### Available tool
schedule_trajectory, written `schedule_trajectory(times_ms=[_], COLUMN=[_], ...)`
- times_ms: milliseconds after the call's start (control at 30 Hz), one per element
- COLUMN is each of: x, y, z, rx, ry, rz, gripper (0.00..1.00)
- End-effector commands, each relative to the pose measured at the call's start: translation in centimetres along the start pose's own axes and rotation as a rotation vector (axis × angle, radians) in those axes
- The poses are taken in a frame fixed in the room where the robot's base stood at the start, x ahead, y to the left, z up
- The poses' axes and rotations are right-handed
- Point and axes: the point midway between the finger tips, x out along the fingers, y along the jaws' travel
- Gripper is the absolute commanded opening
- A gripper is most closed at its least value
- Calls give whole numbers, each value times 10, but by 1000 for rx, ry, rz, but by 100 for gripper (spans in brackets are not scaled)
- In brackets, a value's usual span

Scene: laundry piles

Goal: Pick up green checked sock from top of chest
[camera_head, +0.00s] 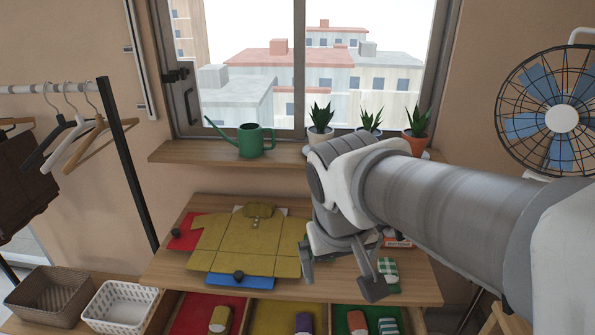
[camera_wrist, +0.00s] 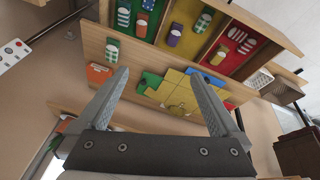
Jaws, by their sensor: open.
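The green checked sock (camera_head: 387,268) lies on the right part of the wooden chest top (camera_head: 420,285). It also shows in the wrist view (camera_wrist: 112,49), left of the space between my fingers. My gripper (camera_head: 340,276) is open and empty, with its fingers pointing down over the chest top. In the head view, its right finger is just left of the sock, with no clear contact. My two fingers stand well apart in the wrist view (camera_wrist: 160,76).
The drawer has red, yellow and green compartments with socks. An orange-and-white item (camera_head: 398,241) lies behind the sock. Potted plants (camera_head: 416,122) stand on the sill.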

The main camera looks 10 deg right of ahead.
Motion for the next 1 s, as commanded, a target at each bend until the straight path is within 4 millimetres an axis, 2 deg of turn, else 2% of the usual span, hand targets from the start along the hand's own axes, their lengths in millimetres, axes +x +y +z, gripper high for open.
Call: schedule_trajectory(times_ms=[33, 233, 367, 567, 700, 900, 1000], x=[14, 58, 94, 142, 176, 218, 231], y=[-4, -12, 6, 53, 96, 162, 187], z=[-5, -25, -46, -72, -85, -92, -91], rx=[-10, -31, -1, 65, 121, 206, 238], ry=[-34, -124, -138, -106, -68, 3, 33], rz=[14, 58, 46, 4, -22, -44, -47], gripper=[100, 100, 100, 100, 100, 100, 100])
